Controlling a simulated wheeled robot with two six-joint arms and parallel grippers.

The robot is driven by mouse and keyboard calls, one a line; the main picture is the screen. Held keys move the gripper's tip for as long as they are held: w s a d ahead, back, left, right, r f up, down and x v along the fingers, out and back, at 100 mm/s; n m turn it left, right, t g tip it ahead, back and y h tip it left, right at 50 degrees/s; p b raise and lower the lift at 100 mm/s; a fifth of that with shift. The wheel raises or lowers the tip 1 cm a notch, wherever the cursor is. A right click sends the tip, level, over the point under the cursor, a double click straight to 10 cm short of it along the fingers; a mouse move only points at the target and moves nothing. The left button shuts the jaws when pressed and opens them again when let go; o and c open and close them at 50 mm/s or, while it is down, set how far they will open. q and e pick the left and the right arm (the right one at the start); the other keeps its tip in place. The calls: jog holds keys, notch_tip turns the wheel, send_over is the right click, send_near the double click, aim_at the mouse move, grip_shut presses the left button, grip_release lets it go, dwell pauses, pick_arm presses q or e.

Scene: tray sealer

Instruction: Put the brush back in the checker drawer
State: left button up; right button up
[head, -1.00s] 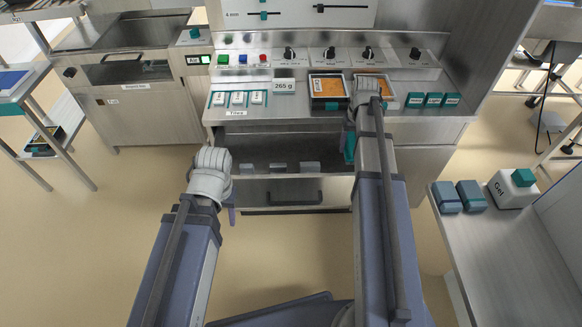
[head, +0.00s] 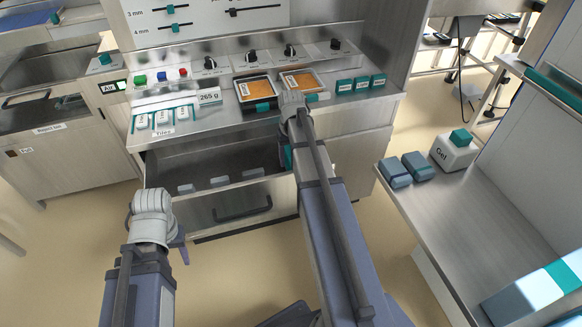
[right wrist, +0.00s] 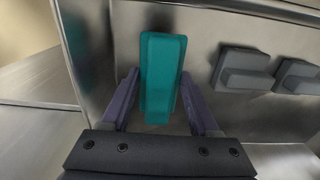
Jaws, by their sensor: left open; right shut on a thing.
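The checker drawer (head: 270,199) stands pulled out below the counter, with several grey blocks (head: 219,182) in a row inside. The teal brush (right wrist: 162,75) is between the fingers of my right gripper (right wrist: 160,88), which is shut on it. In the head view a sliver of the teal brush (head: 288,157) shows beside my right arm, at the drawer's right end; the arm hides the rest. In the right wrist view, two grey blocks (right wrist: 243,68) are right of the brush, apart from it. My left gripper (head: 181,248) is open and empty, in front of the drawer's left end.
The counter above holds white tiles (head: 163,118), a 265 g display (head: 209,96) and two orange-filled trays (head: 257,91). Floor before the drawer is clear.

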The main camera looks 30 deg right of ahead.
jog(key=shift+f+b, duration=1.3)
jog(key=shift+f, duration=0.35)
jog(key=shift+f, duration=0.2)
jog(key=o, duration=1.2)
jog(key=shift+r, duration=0.2)
notch_tip(320, 180, up, 12)
jog(key=p, duration=1.2)
